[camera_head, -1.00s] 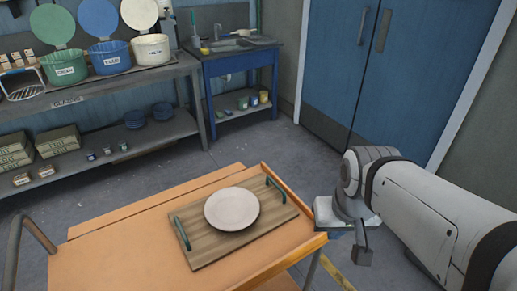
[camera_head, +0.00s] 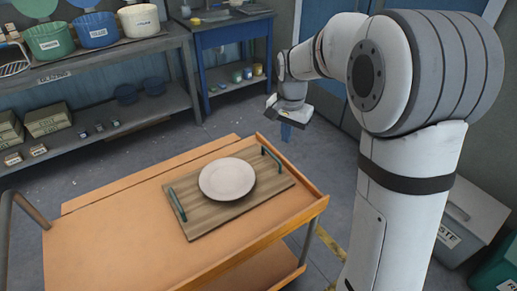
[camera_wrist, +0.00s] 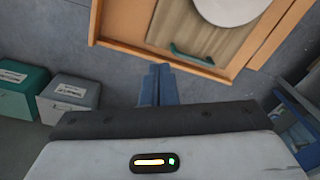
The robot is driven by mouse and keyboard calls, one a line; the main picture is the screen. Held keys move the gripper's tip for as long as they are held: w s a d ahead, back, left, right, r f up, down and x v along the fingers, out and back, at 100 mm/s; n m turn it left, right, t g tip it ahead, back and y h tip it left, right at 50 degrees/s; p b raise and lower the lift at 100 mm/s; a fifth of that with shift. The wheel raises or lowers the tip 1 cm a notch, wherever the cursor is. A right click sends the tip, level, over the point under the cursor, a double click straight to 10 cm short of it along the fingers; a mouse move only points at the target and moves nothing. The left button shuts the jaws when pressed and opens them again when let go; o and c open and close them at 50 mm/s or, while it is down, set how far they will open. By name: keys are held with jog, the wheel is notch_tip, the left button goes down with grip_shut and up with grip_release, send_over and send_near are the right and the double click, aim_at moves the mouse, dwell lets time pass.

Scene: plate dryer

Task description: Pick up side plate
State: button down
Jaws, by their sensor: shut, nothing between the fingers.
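The side plate (camera_head: 228,179) is white and round. It lies flat on a wooden tray (camera_head: 205,226) with two green handles, on an orange cart (camera_head: 130,240). In the wrist view part of the plate (camera_wrist: 228,8) shows at the top edge, with a tray handle (camera_wrist: 192,56) below it. My gripper (camera_head: 284,130) is beyond the cart's far right corner, above floor level and apart from the plate. In the wrist view its blue fingers (camera_wrist: 157,84) are together with nothing between them.
A shelf (camera_head: 90,140) with labelled tubs and bowls stands at the back left. A blue sink table (camera_head: 228,60) stands at the back. Lidded bins (camera_head: 470,220) stand at the right. A metal cart handle (camera_head: 15,210) rises at the left. Around the plate the tray is clear.

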aim_at(245, 178)
jog(key=w+a+f+m, duration=0.3)
jog(key=w+a+f, duration=0.3)
jog(key=w+f, duration=0.35)
jog(key=shift+g, duration=0.4)
jog(key=f, duration=0.9)
jog(key=shift+s+d+f+b, duration=0.1)
jog(key=shift+d+f+b, duration=0.15)
jog(key=shift+f+b, duration=0.1)
jog(key=shift+s+a+f+p, duration=0.25)
jog(key=shift+s+a+p, duration=0.05)
jog(key=shift+s+a, duration=0.8)
jog(key=shift+s+a+f, duration=0.1)
jog(key=shift+s+a, duration=0.2)
jog(key=shift+a, duration=0.05)
jog(key=s+a+b, duration=0.1)
jog(key=s+a, duration=0.2)
jog(key=a, duration=0.1)
jog(key=shift+s, duration=0.4)
jog(key=shift+d, duration=0.1)
